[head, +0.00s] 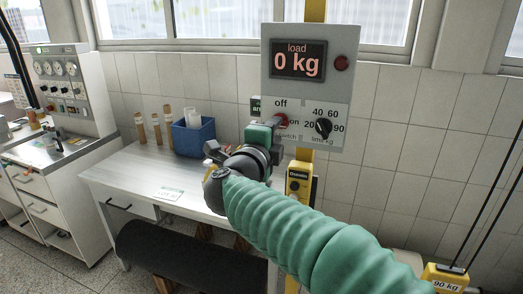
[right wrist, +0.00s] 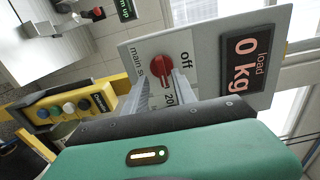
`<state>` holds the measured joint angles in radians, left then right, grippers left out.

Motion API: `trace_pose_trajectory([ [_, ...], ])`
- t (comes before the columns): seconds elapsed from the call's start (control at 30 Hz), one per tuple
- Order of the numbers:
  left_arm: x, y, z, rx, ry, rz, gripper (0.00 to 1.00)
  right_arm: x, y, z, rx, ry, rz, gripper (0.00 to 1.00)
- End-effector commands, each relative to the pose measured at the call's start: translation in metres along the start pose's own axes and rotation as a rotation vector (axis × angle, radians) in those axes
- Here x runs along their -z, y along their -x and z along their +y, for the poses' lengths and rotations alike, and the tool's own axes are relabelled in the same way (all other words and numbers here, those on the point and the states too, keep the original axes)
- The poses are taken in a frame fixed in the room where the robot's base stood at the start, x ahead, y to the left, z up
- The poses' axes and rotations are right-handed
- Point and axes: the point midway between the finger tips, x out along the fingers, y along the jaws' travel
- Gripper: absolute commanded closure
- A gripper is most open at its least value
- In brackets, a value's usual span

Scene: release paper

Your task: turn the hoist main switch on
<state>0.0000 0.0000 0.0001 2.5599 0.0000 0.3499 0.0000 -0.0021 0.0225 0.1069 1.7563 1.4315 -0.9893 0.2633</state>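The grey hoist panel (head: 340,85) has a display reading "load 0 kg". Its red main switch (head: 282,120) is a round knob beside the words "off" and "on", partly hidden by my gripper in the head view. My right gripper (head: 268,131) is at the panel's lower left, in front of the switch. In the right wrist view, its two grey fingers (right wrist: 164,93) are apart, with the red knob (right wrist: 163,72) at and between their tips. I cannot tell whether they touch it. The knob's exact setting is unclear. My left gripper is not in view.
A black limit dial (head: 323,127) and a red lamp (head: 341,63) are on the same panel. A yellow pendant control (head: 298,184) hangs below. A table (head: 125,178) with a blue bin (head: 194,137) stands to the left. A yellow 90 kg weight (head: 446,279) is at the lower right.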

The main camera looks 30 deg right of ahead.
Motion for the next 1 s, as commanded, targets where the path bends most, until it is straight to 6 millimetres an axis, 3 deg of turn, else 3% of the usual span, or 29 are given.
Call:
trace_pose_trajectory([
  [0.3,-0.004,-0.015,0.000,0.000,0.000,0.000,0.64,-0.002,0.094,0.003,0.000,-0.001,-0.007,0.67],
  [0.5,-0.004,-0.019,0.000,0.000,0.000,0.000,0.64,-0.002,0.131,0.003,-0.001,0.001,-0.003,0.67],
  [1.0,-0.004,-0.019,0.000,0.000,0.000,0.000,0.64,-0.001,0.139,0.002,-0.002,0.001,-0.001,0.67],
])
